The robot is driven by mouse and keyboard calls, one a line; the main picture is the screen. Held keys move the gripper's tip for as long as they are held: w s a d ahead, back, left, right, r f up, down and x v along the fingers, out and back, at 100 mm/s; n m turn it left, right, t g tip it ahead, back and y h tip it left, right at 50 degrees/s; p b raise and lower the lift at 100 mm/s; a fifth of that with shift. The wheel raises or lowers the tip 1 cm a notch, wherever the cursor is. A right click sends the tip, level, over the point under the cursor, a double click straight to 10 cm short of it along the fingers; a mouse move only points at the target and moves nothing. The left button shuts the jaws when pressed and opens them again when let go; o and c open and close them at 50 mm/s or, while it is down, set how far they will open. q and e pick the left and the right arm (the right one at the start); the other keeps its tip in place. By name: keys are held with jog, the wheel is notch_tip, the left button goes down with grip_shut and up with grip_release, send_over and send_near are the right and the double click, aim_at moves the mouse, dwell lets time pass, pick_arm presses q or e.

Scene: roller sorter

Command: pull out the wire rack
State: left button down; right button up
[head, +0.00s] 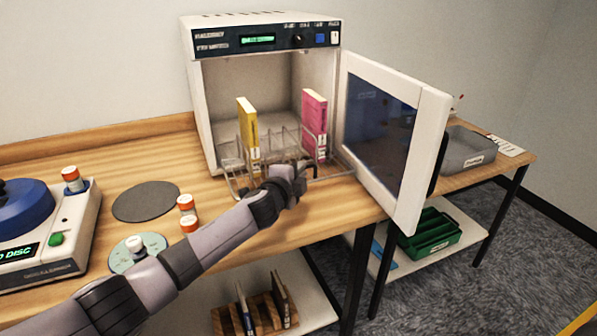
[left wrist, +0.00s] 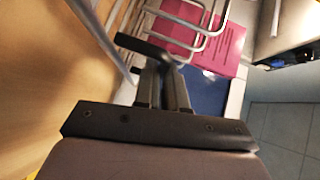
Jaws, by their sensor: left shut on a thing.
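The wire rack (head: 240,183) sits in the open white oven-like cabinet (head: 201,95), its front part sticking out past the opening over the wooden table. It holds an upright yellow book-like block (head: 247,122) and an upright pink one (head: 314,110). My left gripper (head: 297,172) is at the rack's front edge, shut on it. In the left wrist view the dark fingers (left wrist: 152,62) are closed together beside the rack's wires (left wrist: 190,22), with the pink block (left wrist: 205,48) behind. The exact grip point is partly hidden. My right gripper is not in view.
The cabinet door (head: 400,130) stands open to the right, close to the rack. A disc machine (head: 50,255), a dark round mat (head: 146,201) and small orange-capped bottles (head: 187,213) are at left. A grey tray (head: 465,150) is beyond the door.

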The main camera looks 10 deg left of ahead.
pick_arm(q)
jog(key=shift+a+f, duration=0.15)
jog(key=c, duration=1.2)
grip_release()
jog(key=shift+s+r, duration=0.2)
jog(key=shift+s, duration=0.3)
jog(key=p+v, duration=0.1)
jog(key=v, duration=0.2)
jog(key=shift+s+a, duration=0.1)
jog(key=shift+s, duration=0.2)
jog(key=shift+v, duration=1.25)
jog(key=shift+f, duration=0.1)
